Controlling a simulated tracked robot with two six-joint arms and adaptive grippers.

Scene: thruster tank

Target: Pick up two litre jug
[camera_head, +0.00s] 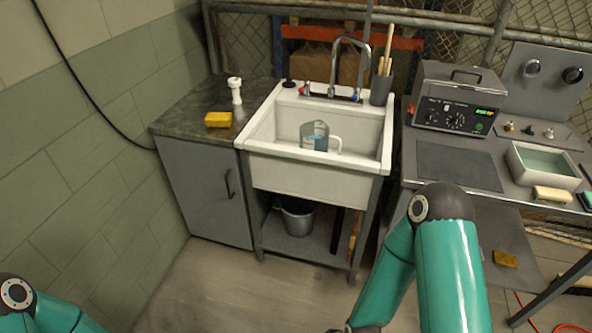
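A clear jug with a white handle and a bluish tint (314,136) stands in the white utility sink (306,170) in the head view. The sink's front wall hides part of its base, and I cannot read its size. My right arm, teal with a dark elbow, stands right of the sink's front and bends down to the bottom edge. Neither arm touches the jug.
A tap (345,65) arches over the sink's back. A grey pot of wooden handles (381,88) stands at its back right corner. A counter (185,117) with a yellow sponge (218,119) adjoins left. A bench with a control box (457,98) is right.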

